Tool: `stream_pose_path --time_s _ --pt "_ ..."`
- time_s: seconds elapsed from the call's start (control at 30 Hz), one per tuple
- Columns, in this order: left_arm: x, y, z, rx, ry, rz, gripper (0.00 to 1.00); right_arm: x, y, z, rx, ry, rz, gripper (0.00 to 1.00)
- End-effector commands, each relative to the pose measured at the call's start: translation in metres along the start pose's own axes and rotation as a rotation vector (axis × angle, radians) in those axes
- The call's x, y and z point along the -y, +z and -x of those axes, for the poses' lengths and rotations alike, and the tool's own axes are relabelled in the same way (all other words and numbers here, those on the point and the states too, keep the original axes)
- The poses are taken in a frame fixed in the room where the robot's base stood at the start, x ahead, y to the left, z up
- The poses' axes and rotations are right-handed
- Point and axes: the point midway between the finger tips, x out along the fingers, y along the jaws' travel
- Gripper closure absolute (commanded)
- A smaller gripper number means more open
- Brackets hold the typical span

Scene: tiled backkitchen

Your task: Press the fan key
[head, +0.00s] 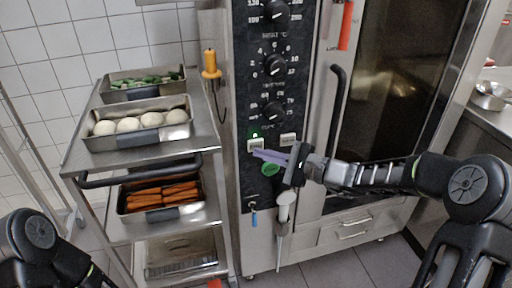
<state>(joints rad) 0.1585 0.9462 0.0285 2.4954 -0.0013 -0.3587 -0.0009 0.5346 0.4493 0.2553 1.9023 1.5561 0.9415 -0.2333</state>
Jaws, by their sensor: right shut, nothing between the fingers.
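The tall oven's dark control panel (240,100) carries two small pale keys side by side below the dials. The left key (255,144) has a lit green lamp above it; the right key (288,139) shows no lit lamp. Their labels are too small to read, so I cannot tell which is the fan key. My right gripper (257,153) comes in from the right, shut and empty, with its fingertips at the lower edge of the left key. I cannot tell whether they touch it. My left arm shows at the lower left, but its gripper is out of view.
A steel trolley (88,152) with food trays stands left of the oven. An orange probe handle (210,64) hangs beside the panel. The oven door handle (336,108) and a hanging hand shower (285,205) are close to my right gripper.

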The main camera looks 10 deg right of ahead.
Motion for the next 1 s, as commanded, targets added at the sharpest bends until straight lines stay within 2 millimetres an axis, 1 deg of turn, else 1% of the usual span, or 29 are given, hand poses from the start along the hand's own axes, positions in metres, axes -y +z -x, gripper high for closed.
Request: stream_pose_path --time_s 0.47,0.57,1.0 --pt "0.001 0.0 -0.002 0.0 0.0 0.0 0.64 -0.003 0.002 0.004 0.0 0.0 0.0 1.0" --pt "0.001 0.0 -0.003 0.0 0.0 0.0 0.64 -0.006 0.005 0.007 0.0 0.001 0.0 1.0" --pt "0.003 0.0 -0.009 0.0 0.0 0.0 0.64 -0.026 0.025 0.035 -0.001 0.0 0.0 1.0"
